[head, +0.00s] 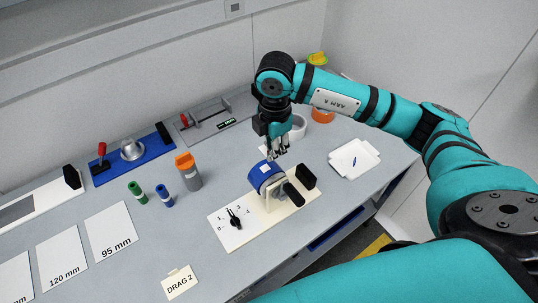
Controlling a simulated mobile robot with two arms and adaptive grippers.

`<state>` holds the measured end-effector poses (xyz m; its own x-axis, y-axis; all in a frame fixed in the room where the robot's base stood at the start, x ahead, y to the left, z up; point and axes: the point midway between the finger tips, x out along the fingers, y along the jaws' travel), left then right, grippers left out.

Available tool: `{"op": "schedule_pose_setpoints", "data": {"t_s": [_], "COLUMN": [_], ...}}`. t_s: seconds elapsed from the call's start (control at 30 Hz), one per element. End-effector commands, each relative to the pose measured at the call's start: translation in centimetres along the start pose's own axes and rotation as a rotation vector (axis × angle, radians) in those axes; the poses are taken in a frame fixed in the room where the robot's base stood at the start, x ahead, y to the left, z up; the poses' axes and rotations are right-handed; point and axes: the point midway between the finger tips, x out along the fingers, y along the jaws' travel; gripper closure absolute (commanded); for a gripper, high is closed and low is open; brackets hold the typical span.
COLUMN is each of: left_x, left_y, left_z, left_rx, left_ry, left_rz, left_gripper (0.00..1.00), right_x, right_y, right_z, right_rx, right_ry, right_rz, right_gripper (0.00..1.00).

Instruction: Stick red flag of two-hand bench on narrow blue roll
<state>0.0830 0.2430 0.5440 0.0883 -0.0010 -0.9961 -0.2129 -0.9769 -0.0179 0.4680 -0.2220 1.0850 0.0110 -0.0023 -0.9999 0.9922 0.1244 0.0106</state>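A blue roll (260,176) with a small white patch on its face sits on a cream stand on the board marked 0 to 4. My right gripper (277,156) points down just above and behind the roll, its fingertips close to the roll's upper edge. The fingers are small and dark, and I cannot tell whether they are open, shut or hold anything. I cannot make out a red flag for certain. A red upright piece (102,149) stands on the blue board (112,172) at the back left. My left gripper is not in view.
Green (137,193) and blue (164,196) small cylinders and an orange-capped grey bottle (188,172) stand left of the roll. A white tray (369,166) lies to the right. A "DRAG 2" card (180,283) and size cards lie in front. White rings (298,128) stand behind the gripper.

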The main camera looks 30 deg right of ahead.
Motion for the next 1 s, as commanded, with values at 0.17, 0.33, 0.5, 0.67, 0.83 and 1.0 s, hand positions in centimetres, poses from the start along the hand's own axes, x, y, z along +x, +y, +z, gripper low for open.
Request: {"op": "schedule_pose_setpoints", "data": {"t_s": [0.17,0.33,0.5,0.67,0.83,1.0], "left_x": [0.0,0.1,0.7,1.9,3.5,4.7], "left_y": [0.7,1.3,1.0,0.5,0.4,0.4], "left_z": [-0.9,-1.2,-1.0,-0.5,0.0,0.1], "left_rx": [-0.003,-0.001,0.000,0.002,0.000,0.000], "left_ry": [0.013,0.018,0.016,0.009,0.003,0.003], "left_rz": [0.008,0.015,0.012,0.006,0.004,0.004], "left_gripper": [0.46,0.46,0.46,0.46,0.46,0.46], "right_x": [0.0,0.0,0.5,1.9,3.8,5.4], "right_y": [0.0,0.0,0.0,-0.1,-0.1,-0.1], "right_z": [0.1,0.0,0.0,0.0,0.0,0.0], "right_rx": [0.002,0.001,0.000,0.000,0.000,0.000], "right_ry": [0.000,0.000,0.000,0.000,0.001,0.000], "right_rz": [-0.001,0.000,0.001,0.001,0.000,0.000], "right_gripper": [1.00,1.00,1.00,1.00,1.00,1.00]}}
